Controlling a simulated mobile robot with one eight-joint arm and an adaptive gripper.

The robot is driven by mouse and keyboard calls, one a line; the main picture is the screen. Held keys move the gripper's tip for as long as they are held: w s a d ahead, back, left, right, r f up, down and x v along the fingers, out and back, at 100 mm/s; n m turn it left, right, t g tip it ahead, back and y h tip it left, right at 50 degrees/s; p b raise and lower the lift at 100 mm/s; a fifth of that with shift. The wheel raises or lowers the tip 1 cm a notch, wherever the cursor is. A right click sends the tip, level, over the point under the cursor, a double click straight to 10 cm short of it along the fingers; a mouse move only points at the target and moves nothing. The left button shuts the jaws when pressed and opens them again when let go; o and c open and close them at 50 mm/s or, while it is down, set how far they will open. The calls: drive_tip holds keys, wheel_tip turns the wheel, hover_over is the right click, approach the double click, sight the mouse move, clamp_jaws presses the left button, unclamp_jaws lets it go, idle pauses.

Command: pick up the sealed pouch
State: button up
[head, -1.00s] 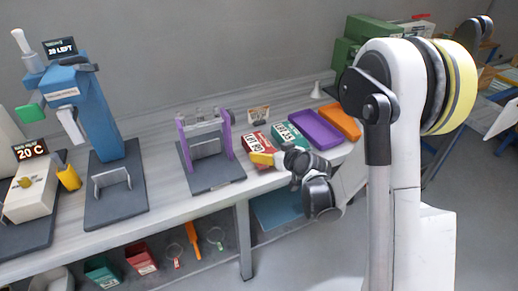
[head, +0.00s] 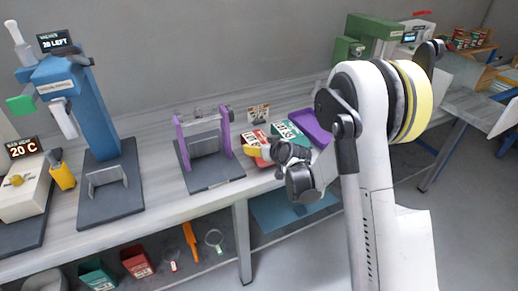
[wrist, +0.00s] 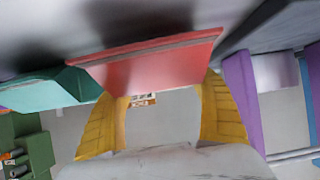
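I cannot pick out a sealed pouch with certainty. A red box with a white label (head: 255,136) lies on the bench beside a green labelled box (head: 284,131). My gripper (head: 256,152) is in front of the red box, with one yellow finger showing. In the wrist view my gripper (wrist: 163,85) is open, its yellow fingers wide apart. The red box (wrist: 150,65) spans across ahead of the fingertips; I cannot tell if they touch it. Only grey background and a small card (wrist: 142,99) show between the fingers. The green box (wrist: 45,90) is at left.
A purple-framed device (head: 205,140) stands left of the gripper and shows close in the wrist view (wrist: 242,90). A purple tray (head: 312,127) lies behind my arm. A blue press (head: 85,105) stands further left. Bins sit under the bench (head: 90,210).

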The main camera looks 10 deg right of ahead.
drive_tip(key=shift+c, duration=0.6)
drive_tip(key=shift+r, duration=0.1)
drive_tip(key=shift+r+p, duration=0.3)
wheel_tip(320, 180, up, 4)
drive_tip(key=shift+d+r+p, duration=0.1)
drive_tip(key=shift+d+p, duration=0.05)
drive_tip(key=shift+p, duration=1)
drive_tip(key=s+d+r+p, duration=0.4)
drive_tip(key=s+d+r, duration=0.15)
drive_tip(key=d, duration=0.45)
drive_tip(key=s+a+r+m+h, duration=0.1)
drive_tip(key=s+a+r, duration=0.1)
drive_tip(key=s, duration=0.7)
drive_tip(key=s+a+r+m+h, duration=0.2)
drive_tip(key=s+a, duration=0.2)
drive_tip(key=s, duration=0.5)
drive_tip(key=shift+s+r, duration=0.25)
drive_tip(key=shift+r, duration=0.15)
drive_tip(key=shift+w, duration=0.1)
